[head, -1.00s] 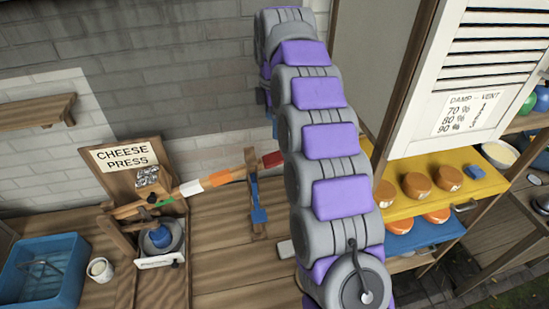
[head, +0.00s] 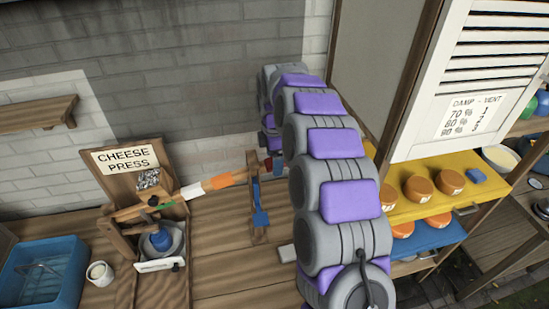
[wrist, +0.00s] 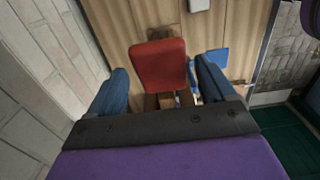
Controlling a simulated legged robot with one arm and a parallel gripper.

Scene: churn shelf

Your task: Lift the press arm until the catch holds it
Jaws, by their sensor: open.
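The press arm (head: 222,181) is a wooden lever with green, white and orange bands. It slopes up to the right from the cheese press (head: 158,215) to a red end, mostly hidden by my arm in the head view. In the wrist view the red end (wrist: 159,62) shows between the two blue fingers of my gripper (wrist: 162,68). The gripper is open, with a gap on each side of the red end. A wooden post (head: 252,200) with a blue piece (head: 260,215), perhaps the catch, stands by the lever; the blue piece also shows in the wrist view (wrist: 212,62).
A blue basin (head: 45,270) and a white mug (head: 100,272) stand left of the press. A yellow shelf (head: 408,208) with orange cheeses and a white louvred vent door (head: 478,80) are at the right. A brick wall (head: 170,80) stands behind the bench.

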